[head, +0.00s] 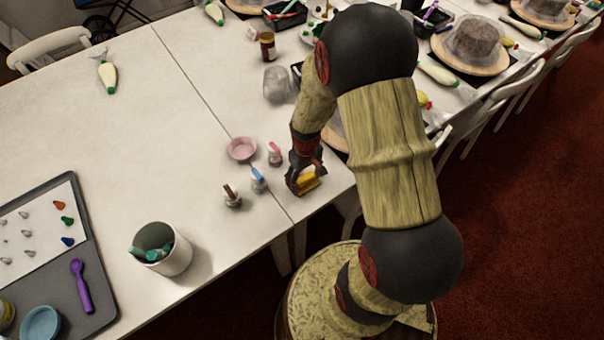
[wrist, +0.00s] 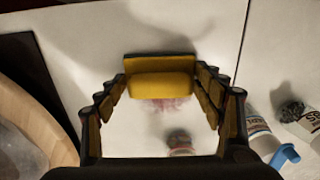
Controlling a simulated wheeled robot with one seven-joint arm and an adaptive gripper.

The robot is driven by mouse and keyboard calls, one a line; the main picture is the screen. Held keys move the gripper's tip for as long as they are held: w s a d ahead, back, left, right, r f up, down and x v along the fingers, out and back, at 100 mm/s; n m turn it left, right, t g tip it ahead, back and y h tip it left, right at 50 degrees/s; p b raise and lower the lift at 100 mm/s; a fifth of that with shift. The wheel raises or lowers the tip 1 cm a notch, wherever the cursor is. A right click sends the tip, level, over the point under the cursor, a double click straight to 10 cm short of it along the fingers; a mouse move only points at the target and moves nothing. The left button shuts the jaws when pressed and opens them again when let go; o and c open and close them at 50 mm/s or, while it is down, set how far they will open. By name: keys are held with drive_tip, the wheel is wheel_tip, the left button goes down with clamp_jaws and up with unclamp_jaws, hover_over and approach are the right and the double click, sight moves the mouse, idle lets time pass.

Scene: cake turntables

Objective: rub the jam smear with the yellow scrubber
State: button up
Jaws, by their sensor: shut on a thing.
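My gripper (head: 303,180) is shut on the yellow scrubber (head: 309,182) near the front edge of the white table. In the wrist view the fingers of my gripper (wrist: 162,82) stand on both sides of the yellow scrubber (wrist: 160,84). The pinkish-red jam smear (wrist: 168,104) shows on the white tabletop right beside the scrubber's lower edge in that view. Part of it may be hidden under the scrubber. I cannot tell whether the scrubber touches the tabletop. In the head view the smear is hidden or too small to see.
A pink bowl (head: 242,149), a bottle with a pink top (head: 274,153), a blue-topped bottle (head: 259,180) and a dark-topped bottle (head: 232,196) stand left of my gripper. A white tub (head: 163,250) stands near the front edge. A table seam runs beside them.

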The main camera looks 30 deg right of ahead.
drive_tip(key=shift+a+r, duration=0.1)
drive_tip(key=shift+a, duration=1.05)
drive_tip(key=shift+w, duration=1.75)
drive_tip(key=shift+w+a, duration=0.15)
drive_tip(key=shift+w, duration=1.85)
drive_tip(key=shift+s+p, duration=0.75)
drive_tip(key=shift+s, duration=1.05)
drive_tip(key=shift+s+f+p, duration=0.2)
drive_tip(key=shift+s+p, duration=0.15)
drive_tip(key=shift+s, duration=1.65)
